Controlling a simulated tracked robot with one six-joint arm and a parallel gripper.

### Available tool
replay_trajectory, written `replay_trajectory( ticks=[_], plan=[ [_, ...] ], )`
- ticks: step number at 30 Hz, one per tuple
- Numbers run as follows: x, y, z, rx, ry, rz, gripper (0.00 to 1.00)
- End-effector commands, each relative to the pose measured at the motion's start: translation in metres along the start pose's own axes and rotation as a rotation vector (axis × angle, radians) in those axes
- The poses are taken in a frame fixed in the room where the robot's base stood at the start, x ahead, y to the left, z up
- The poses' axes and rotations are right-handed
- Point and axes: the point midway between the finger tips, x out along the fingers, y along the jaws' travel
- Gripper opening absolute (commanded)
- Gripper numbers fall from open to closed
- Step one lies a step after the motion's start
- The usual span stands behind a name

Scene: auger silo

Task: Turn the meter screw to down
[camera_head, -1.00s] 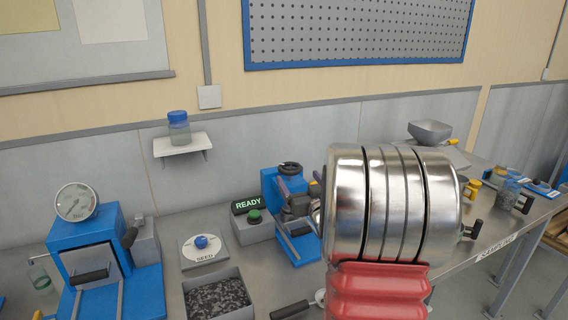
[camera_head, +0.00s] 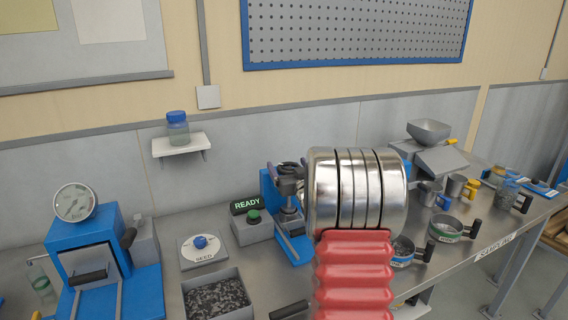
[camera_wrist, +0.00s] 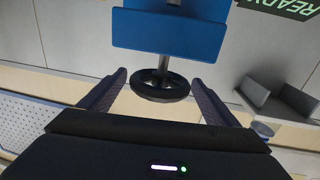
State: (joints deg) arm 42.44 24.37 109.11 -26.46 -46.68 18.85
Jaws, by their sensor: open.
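The meter screw has a round black handwheel (camera_wrist: 160,88) on a grey shaft, in front of the blue meter body (camera_wrist: 168,35) in the wrist view. My gripper (camera_wrist: 158,77) is open, with one finger on each side of the handwheel. A gap shows at each side, so the fingers do not appear to grip it. In the head view the blue meter frame (camera_head: 292,246) stands on the bench, and my gripper (camera_head: 287,172) is at its top. My wrist hides much of the meter there.
The green READY display box (camera_head: 252,228) stands just left of the meter. A seed plate (camera_head: 203,255) and a bin of dark grains (camera_head: 214,299) lie further left, beside a blue gauge machine (camera_head: 85,245). Several cups and a hopper (camera_head: 429,131) stand at right.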

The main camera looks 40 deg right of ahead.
Motion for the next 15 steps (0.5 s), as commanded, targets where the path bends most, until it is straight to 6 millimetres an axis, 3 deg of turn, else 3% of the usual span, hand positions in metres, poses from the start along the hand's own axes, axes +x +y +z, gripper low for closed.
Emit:
replay_trajectory(
  ticks=[6,15],
  plan=[
    [0.026,0.000,0.001,0.000,0.000,0.000,0.84],
    [0.037,0.000,0.000,0.000,-0.001,0.000,0.84]
  ],
)
